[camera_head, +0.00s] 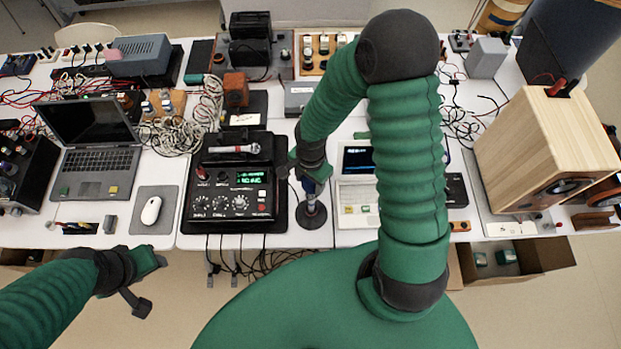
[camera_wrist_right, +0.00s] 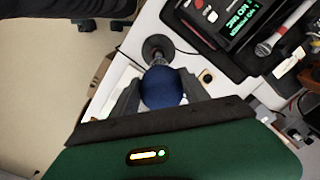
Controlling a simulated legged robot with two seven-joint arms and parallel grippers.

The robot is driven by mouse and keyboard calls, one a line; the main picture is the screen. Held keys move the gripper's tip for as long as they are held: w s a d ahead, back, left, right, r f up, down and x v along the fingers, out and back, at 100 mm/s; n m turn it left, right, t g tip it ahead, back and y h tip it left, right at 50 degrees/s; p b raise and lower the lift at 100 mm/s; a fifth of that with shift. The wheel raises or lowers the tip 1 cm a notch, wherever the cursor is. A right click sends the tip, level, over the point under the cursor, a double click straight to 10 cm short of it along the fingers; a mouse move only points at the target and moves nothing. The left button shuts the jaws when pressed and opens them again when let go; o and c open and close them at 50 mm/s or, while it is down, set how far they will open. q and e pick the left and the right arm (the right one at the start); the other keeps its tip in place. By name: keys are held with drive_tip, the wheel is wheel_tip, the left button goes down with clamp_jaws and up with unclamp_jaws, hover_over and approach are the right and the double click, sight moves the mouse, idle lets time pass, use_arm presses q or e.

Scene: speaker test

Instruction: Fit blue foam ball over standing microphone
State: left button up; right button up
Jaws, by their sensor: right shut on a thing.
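My right gripper (camera_head: 303,172) is shut on the blue foam ball (camera_wrist_right: 162,88), which sits between its two fingers in the wrist view. In the head view only a small blue part of the ball (camera_head: 309,187) shows below the gripper. The standing microphone has a round dark base (camera_head: 311,215) on the table; its base (camera_wrist_right: 157,46) and stem also show just beyond the ball in the wrist view. The microphone's top is hidden, so I cannot tell whether the ball is around it or above it. My left gripper (camera_head: 142,283) is open and empty before the table's front edge.
A black recorder (camera_head: 240,205) with a microphone (camera_head: 235,149) lying on its case is left of the stand. A pale old computer (camera_head: 355,205) is close on the right. A laptop (camera_head: 95,170), mouse (camera_head: 151,210) and wooden speaker (camera_head: 540,150) stand farther out. Cables hang in front.

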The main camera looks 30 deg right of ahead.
sight(308, 196)
drive_tip(key=shift+s+a+f+b, duration=0.2)
drive_tip(key=shift+f+b, duration=0.1)
drive_tip(key=shift+f, duration=0.1)
drive_tip(key=shift+s+a+f+b, duration=0.1)
drive_tip(key=shift+a+f+b, duration=0.05)
drive_tip(key=shift+f+b, duration=0.2)
drive_tip(key=shift+w+a+f+b, duration=0.1)
drive_tip(key=shift+a+f+b, duration=0.1)
drive_tip(key=shift+f+b, duration=0.5)
drive_tip(key=shift+w+f, duration=0.1)
drive_tip(key=shift+f, duration=0.35)
drive_tip(key=shift+d+f+b, duration=0.25)
drive_tip(key=shift+f+b, duration=0.55)
drive_tip(key=shift+b, duration=0.05)
drive_tip(key=shift+d+f+b, duration=0.2)
drive_tip(key=shift+f+b, duration=0.45)
drive_tip(key=shift+a+f, duration=0.1)
drive_tip(key=shift+f, duration=0.1)
use_arm(q)
drive_tip(key=s+x, duration=0.1)
drive_tip(key=x, duration=0.5)
drive_tip(key=shift+s+a+f, duration=0.3)
drive_tip(key=shift+s+f, duration=0.05)
drive_tip(key=shift+a, duration=0.15)
use_arm(e)
drive_tip(key=shift+a+r, duration=0.1)
drive_tip(key=shift+a, duration=0.1)
